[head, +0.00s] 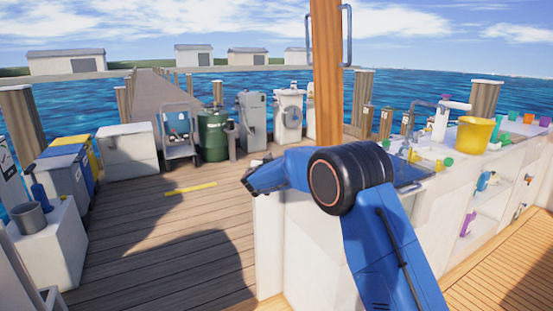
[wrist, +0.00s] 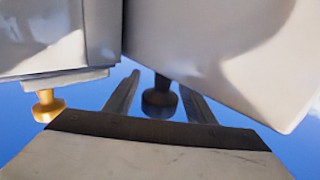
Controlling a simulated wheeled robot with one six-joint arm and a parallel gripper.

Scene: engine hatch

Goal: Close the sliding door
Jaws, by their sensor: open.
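I cannot pick out the sliding door for certain in either view. In the wrist view, a dark round knob (wrist: 159,101) on a short stem shows between the two fingers of my gripper (wrist: 158,82). The fingers stand apart, and I cannot tell whether they touch the knob. A large pale panel (wrist: 215,45) fills the upper right, close to the fingertips. In the head view my gripper (head: 257,178) is over the left end of a white cabinet (head: 305,240); its fingers are hard to make out there.
A brass-coloured knob (wrist: 47,105) sits under a pale block (wrist: 55,35) at the wrist view's left. A wooden post (head: 327,70) rises behind my arm. A yellow bucket (head: 474,135) stands on the counter at right. The wooden dock (head: 150,225) at left has open floor.

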